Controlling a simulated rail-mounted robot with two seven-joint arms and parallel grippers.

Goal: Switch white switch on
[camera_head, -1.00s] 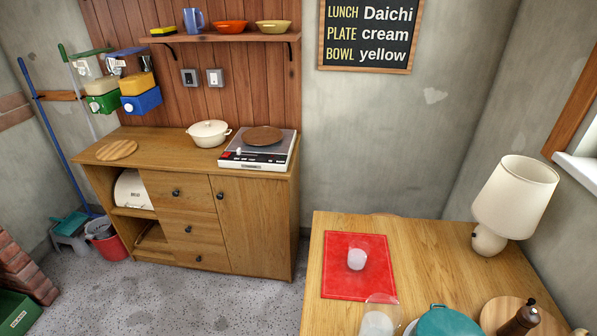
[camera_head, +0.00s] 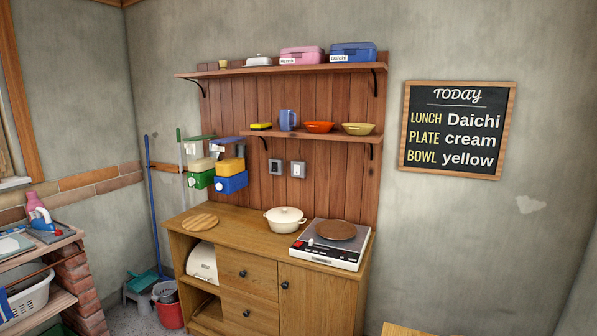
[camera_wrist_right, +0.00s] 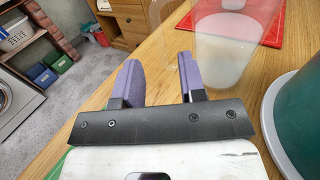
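Two wall switches sit side by side on the wood panelling in the head view, below the lower shelf. The left switch (camera_head: 275,168) has a dark rocker in a grey plate. The right switch (camera_head: 298,170) has a pale, whitish rocker in a grey plate. Whether either is on is too small to tell. My right gripper (camera_wrist_right: 158,78) shows in the right wrist view, its two purple fingers apart with nothing between them. It is over the wooden table edge, far from the switches. My left gripper is in neither current view.
A wooden cabinet (camera_head: 235,228) stands below the switches, with a white pot (camera_head: 285,221) and a cooker (camera_head: 330,250) on top. Coloured dispensers (camera_head: 231,184) hang left of the switches. Near the right gripper are a clear cup (camera_wrist_right: 222,45) and a teal pot (camera_wrist_right: 300,120).

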